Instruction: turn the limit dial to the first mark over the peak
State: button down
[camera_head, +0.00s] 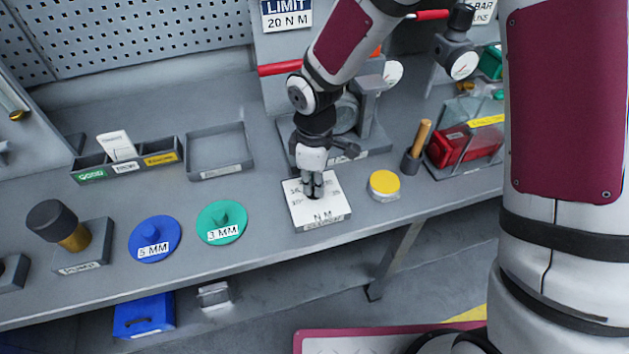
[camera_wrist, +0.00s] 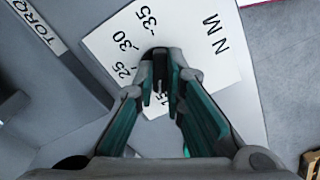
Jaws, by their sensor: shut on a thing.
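The limit dial's white plate (camera_head: 336,206) lies on the bench front, marked "N M". In the wrist view the plate (camera_wrist: 190,35) shows 25, 30 and 35, and part of a 15 below the fingers. My gripper (camera_head: 313,190) points down over the plate's middle, its fingers shut on the dial's knob. In the wrist view my gripper (camera_wrist: 160,80) covers the knob and most of the remaining scale, so the pointer's setting cannot be read. A sign (camera_head: 287,14) at the back reads "LIMIT 20 N M".
A yellow-topped round tin (camera_head: 384,183) stands close right of the dial. Green (camera_head: 222,218) and blue (camera_head: 154,236) discs lie left. An empty grey tray (camera_head: 220,152) is behind them. A gauge (camera_head: 461,66) and a clear box with red contents (camera_head: 452,150) stand to the right.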

dwell(0.4)
jog(key=c, duration=1.7)
grip_release()
jog(key=shift+o, duration=0.2)
notch_tip(320, 180, up, 12)
jog(key=s+d+r+m+t, duration=0.3)
jog(key=s+d+r+m, duration=0.35)
jog(key=d+r, duration=0.45)
jog(key=s+d+r+m+t, duration=0.1)
jog(key=s+d+r+m, duration=0.1)
jog(key=s+d+m, duration=0.1)
jog(key=s+d+r+m+t, duration=0.1)
jog(key=s+d+m, duration=0.3)
jog(key=s, duration=0.4)
jog(key=shift+s+d+r+m, duration=0.15)
jog(key=shift+r+m, duration=0.6)
jog(key=shift+m, duration=0.1)
